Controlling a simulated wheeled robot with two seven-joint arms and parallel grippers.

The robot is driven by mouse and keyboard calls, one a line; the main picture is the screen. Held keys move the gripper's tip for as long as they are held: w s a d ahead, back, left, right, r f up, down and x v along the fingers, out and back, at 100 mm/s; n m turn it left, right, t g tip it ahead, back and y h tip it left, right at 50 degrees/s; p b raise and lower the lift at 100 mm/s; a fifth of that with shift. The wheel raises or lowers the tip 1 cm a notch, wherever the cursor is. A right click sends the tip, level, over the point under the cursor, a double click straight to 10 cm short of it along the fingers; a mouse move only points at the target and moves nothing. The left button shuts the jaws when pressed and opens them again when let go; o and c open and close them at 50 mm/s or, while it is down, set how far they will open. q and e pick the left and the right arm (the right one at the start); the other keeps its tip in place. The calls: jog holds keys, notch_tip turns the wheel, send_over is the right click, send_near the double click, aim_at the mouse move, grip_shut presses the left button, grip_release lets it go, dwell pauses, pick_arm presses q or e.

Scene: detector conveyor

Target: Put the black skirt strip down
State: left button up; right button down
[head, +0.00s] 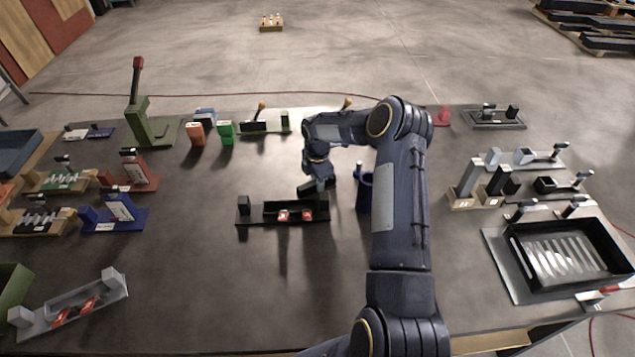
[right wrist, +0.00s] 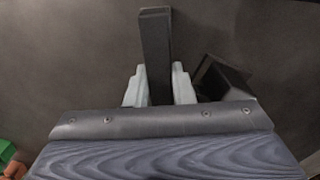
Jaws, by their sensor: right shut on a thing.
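My right gripper (head: 318,190) is shut on a black strip. In the right wrist view the black skirt strip (right wrist: 155,45) stands between the two pale fingers (right wrist: 158,85) and reaches out past their tips. In the head view my gripper is over the right end of a black holder (head: 262,219) with an upright black block at its left end and two small red parts on its front. I cannot clearly pick the strip out from the black holder in the head view, nor tell whether they touch. My left gripper is not in view.
A dark blue cup-like holder (head: 364,192) stands just right of my gripper. Orange (head: 196,134) and green (head: 226,132) blocks stand behind left. A black tray (head: 515,262) is at the right. A grey holder (head: 72,306) is front left. The table in front of the black holder is clear.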

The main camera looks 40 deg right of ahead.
jog(key=shift+r, duration=0.1)
jog(key=shift+f, duration=0.25)
jog(key=c, duration=1.3)
grip_release()
jog(key=shift+r, duration=0.1)
jog(key=shift+o, duration=0.2)
